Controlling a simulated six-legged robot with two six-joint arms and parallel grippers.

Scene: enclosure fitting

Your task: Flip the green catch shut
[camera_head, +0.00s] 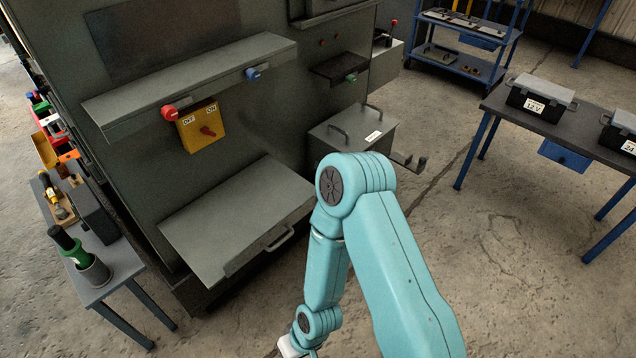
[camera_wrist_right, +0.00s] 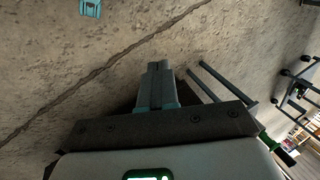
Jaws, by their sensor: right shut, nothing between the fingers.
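The green catch (camera_head: 351,78) is a small knob at the front edge of a dark, narrow ledge (camera_head: 338,66) on the right part of the grey cabinet. It is too small in the head view to tell how it is turned. My right arm stands in front of the cabinet, its wrist low at the bottom edge of the head view, well below and apart from the catch. My left gripper is not in view.
A blue catch (camera_head: 253,74) and a red catch (camera_head: 169,113) sit along a long grey hood (camera_head: 200,80). A yellow OFF/ON switch plate (camera_head: 199,126) is below. A grey handled box (camera_head: 352,136) stands behind my arm. A table (camera_head: 570,125) with battery cases is at right.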

